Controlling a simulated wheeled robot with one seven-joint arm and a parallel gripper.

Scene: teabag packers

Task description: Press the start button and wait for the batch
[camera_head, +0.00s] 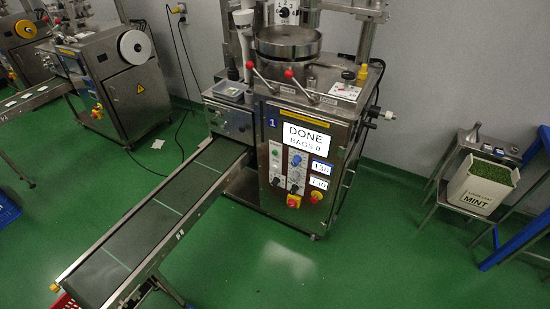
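The packing machine (252,185) stands in the middle, marked with a blue "1". Its white display (306,136) reads "DONE" and "BAGS 0". Below the display is a control panel with small buttons and knobs on the left, including a blue knob (296,160). Two smaller readouts (320,167) sit at its right, their digits hard to read. A red stop button on a yellow base (294,201) is at the bottom. The start button's label is too small to read. My gripper is not in view.
A conveyor (150,215) runs from the machine to the lower left; no bags show on it. More packers (115,80) stand at upper left. A white "MINT" box (478,190) sits on a steel stand at right. Green floor (380,250) is clear in front of the machine.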

